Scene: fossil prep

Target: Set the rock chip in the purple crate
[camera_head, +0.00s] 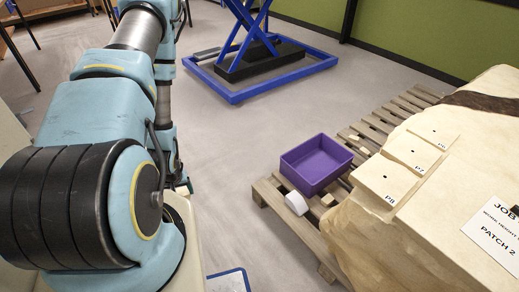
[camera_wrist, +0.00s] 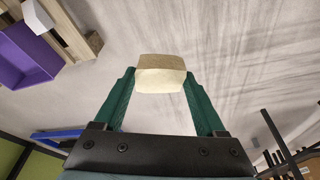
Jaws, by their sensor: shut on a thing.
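In the wrist view my gripper (camera_wrist: 160,85) is shut on the rock chip (camera_wrist: 161,74), a pale cream block held between the tips of its two green fingers. Grey floor shows behind the chip. The purple crate (camera_head: 307,178) stands on a wooden pallet in the head view, and I see no rock chip in it. The crate also shows at the upper left of the wrist view (camera_wrist: 20,65), apart from my gripper.
The wooden pallet (camera_head: 293,221) carries a white roll-like object (camera_head: 297,203) close in front of the crate. A large pale rock block (camera_head: 430,225) with labelled patches stands right of the crate. A blue-framed lift (camera_head: 262,85) is at the back. Open floor lies left of the pallet.

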